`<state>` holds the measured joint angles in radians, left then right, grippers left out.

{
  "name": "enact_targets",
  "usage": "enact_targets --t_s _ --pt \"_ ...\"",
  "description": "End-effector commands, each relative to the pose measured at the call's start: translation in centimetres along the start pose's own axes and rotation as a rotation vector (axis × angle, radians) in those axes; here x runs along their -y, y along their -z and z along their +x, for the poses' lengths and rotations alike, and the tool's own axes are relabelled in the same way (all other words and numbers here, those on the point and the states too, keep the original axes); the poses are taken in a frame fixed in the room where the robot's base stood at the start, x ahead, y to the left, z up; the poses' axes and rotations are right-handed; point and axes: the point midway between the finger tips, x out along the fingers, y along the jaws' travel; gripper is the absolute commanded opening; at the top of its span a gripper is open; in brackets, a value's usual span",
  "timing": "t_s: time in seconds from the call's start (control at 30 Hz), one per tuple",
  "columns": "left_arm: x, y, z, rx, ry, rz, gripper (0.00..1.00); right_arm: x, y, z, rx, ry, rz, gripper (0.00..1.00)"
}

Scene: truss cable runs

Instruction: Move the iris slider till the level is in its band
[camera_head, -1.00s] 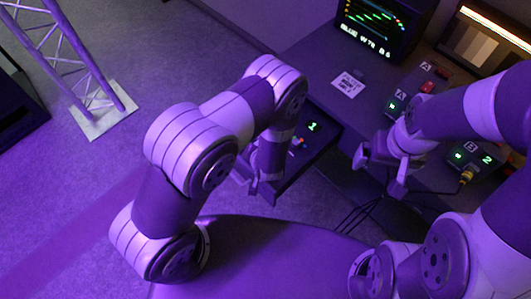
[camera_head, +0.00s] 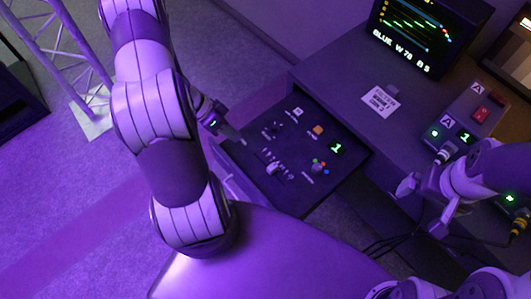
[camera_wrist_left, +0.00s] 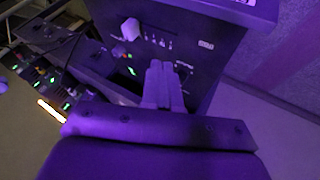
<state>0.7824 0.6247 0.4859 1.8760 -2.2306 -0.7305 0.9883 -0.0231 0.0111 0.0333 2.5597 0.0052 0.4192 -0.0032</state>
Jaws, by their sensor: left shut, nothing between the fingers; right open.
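The dark control panel (camera_head: 300,190) lies in the middle of the head view. It carries small controls, among them a light knob-like control (camera_head: 273,167), an orange button (camera_head: 318,130) and a lit green "1" (camera_head: 337,148). I cannot tell which control is the iris slider. My left gripper (camera_head: 240,140) is shut and empty at the panel's left edge; contact is unclear. In the left wrist view its fingers (camera_wrist_left: 162,85) point over the panel. The monitor (camera_head: 422,35) shows traces and "BLUE" with small figures. My right gripper (camera_head: 424,208) is open and empty, right of the panel.
A paper label (camera_head: 381,100) lies on the desk behind the panel. Boxes with green lights, a red switch (camera_head: 481,114) and plugged cables stand at the right.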

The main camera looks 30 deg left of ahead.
Motion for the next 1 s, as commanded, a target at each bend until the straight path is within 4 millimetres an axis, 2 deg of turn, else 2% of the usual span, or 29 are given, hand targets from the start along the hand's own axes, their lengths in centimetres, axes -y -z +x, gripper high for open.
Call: enact_targets --t_s 0.17,0.5,0.7,1.0 --pt "0.0 -0.1 2.8 0.002 -0.004 -0.003 0.00 0.0 -0.1 0.7 0.000 0.000 0.000 1.00" --pt "0.0 -0.1 10.2 0.002 -0.003 -0.001 0.00 0.0 -0.2 2.1 0.000 0.000 0.000 1.00" --pt "-2.7 0.0 11.2 0.000 -0.001 0.000 0.00 0.0 -0.2 1.8 0.000 0.000 0.000 1.00" --pt "-3.6 0.0 11.7 -0.001 0.001 -0.002 0.00 0.0 -0.2 1.8 0.000 0.000 0.000 1.00"
